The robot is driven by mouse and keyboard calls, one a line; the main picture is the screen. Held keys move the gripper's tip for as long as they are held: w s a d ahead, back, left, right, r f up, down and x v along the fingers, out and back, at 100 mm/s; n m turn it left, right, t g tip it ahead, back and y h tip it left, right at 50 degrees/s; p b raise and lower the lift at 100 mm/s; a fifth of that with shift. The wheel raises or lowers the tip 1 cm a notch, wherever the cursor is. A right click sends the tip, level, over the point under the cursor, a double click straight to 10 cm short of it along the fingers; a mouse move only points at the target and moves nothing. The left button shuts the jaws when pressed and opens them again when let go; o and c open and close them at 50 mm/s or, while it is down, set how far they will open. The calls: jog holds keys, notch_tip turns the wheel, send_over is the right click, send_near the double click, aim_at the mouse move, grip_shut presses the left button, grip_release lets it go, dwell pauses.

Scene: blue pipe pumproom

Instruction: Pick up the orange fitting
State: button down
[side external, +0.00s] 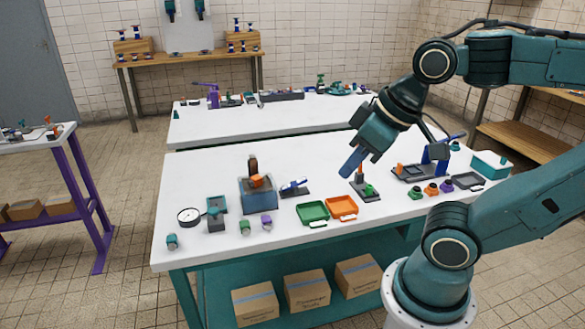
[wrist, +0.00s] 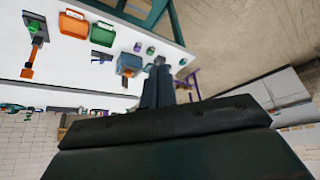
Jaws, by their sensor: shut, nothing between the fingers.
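The orange fitting (side external: 431,189) is a small round piece on the right part of the white table, in a row between a green fitting (side external: 415,193) and a purple fitting (side external: 446,185). I cannot make it out in the wrist view. My gripper (side external: 347,171) is to the left of the fitting and above the table, apart from it, beside a valve piece with an orange handle. Its fingers are together and empty.
Green tray (side external: 313,212) and orange tray (side external: 342,208) lie near the front edge. A blue box (side external: 258,195) and a gauge (side external: 189,216) are farther left. A teal bin (side external: 491,164) is at the right.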

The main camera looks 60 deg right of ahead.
dwell(0.3)
jog(key=c, duration=1.4)
grip_release()
